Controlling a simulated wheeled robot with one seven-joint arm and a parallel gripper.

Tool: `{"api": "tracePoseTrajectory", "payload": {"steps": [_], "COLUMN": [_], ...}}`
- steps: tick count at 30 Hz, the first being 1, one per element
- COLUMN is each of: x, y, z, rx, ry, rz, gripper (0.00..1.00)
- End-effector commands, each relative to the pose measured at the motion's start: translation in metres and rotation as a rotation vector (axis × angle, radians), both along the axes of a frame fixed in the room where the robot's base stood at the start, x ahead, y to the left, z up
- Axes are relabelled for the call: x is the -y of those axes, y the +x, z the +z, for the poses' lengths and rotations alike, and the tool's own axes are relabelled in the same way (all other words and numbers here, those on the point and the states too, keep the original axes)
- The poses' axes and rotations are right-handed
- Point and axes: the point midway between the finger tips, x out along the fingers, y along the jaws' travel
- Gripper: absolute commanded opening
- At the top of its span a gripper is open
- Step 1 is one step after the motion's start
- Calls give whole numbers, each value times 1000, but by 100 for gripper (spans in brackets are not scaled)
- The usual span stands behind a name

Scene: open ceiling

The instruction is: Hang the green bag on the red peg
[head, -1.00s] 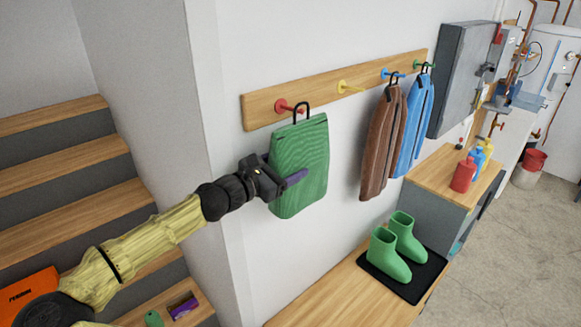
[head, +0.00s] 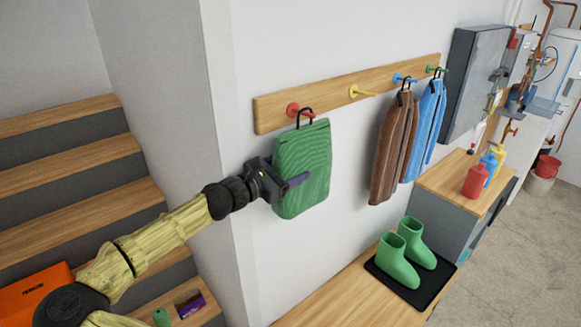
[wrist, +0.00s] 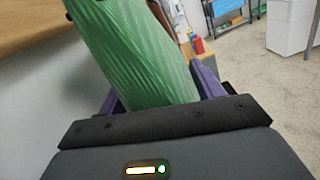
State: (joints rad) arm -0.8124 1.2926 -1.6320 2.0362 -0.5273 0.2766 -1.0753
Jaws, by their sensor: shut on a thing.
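The green bag (head: 303,170) is upright in front of the wall, with a black loop handle at its top. My gripper (head: 292,182) is shut on the bag's lower left part. In the wrist view the green bag (wrist: 140,50) lies between the purple fingers (wrist: 160,92). The red peg (head: 297,109) is the leftmost on the wooden rail. The black loop shows right beside the red peg's tip; I cannot tell whether it is around the peg or only in front of it.
Green boots (head: 400,255) stand on a black mat below. Wooden stairs (head: 70,155) are at left.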

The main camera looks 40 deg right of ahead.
Motion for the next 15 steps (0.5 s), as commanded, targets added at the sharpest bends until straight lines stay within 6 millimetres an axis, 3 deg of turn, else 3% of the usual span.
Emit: {"api": "tracePoseTrajectory", "payload": {"steps": [11,12,15], "x": [1,0,1], "y": [0,0,0], "z": [1,1,1], "rx": [1,1,1], "ry": [-1,-1,-1], "rz": [-1,0,-1], "gripper": [35,74,92]}}
